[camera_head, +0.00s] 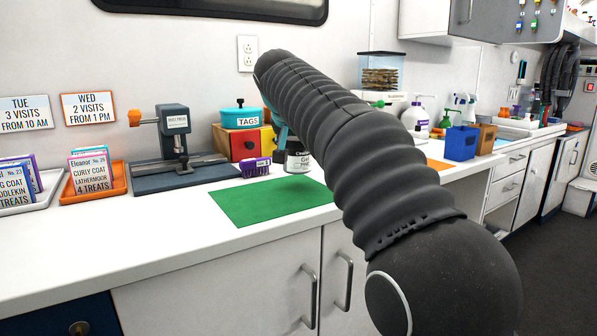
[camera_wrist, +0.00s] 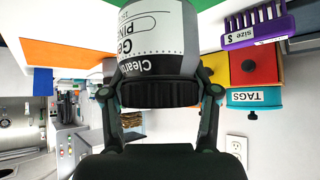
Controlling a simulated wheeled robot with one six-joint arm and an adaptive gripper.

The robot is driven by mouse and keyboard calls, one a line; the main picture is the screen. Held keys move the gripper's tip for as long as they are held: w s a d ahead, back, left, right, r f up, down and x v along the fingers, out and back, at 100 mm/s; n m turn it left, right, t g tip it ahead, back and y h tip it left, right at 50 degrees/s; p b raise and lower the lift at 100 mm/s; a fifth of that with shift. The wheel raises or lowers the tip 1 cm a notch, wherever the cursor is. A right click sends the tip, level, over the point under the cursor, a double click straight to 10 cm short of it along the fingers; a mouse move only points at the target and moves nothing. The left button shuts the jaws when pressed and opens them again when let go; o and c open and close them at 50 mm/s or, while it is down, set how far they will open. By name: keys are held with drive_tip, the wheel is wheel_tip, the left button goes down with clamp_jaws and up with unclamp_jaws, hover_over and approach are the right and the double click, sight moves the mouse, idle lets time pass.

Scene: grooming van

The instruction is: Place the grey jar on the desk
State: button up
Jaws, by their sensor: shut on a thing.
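The jar (camera_head: 298,160) has a black lid and a white label with a grey band. In the wrist view the jar (camera_wrist: 158,38) hangs lid-end toward me between the fingers of my gripper (camera_wrist: 160,92), which is shut on it around the lid. In the head view my arm hides most of the gripper and part of the jar. The jar is upright at the back edge of the green mat (camera_head: 262,205) on the white desk (camera_head: 165,223). I cannot tell whether its base touches the surface.
A purple comb (camera_head: 256,167) lies just left of the jar. Behind it are a coloured drawer box (camera_head: 241,142) and a teal TAGS tin (camera_head: 240,117). A press (camera_head: 175,150) stands farther left. Blue and brown boxes (camera_head: 461,143) stand right. The green mat's front is clear.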

sight(299, 163)
drive_tip(key=shift+s+a+f, duration=0.1)
drive_tip(key=shift+s+a, duration=0.05)
drive_tip(key=shift+f, duration=0.2)
drive_tip(key=f+b, duration=0.3)
drive_tip(key=b, duration=0.1)
drive_tip(key=shift+d+f, duration=0.2)
drive_tip(key=shift+f, duration=0.15)
drive_tip(key=shift+r, duration=0.1)
drive_tip(key=o, duration=1.6)
drive_tip(key=shift+c, duration=0.2)
drive_tip(key=p+v, duration=0.1)
drive_tip(key=v, duration=1.1)
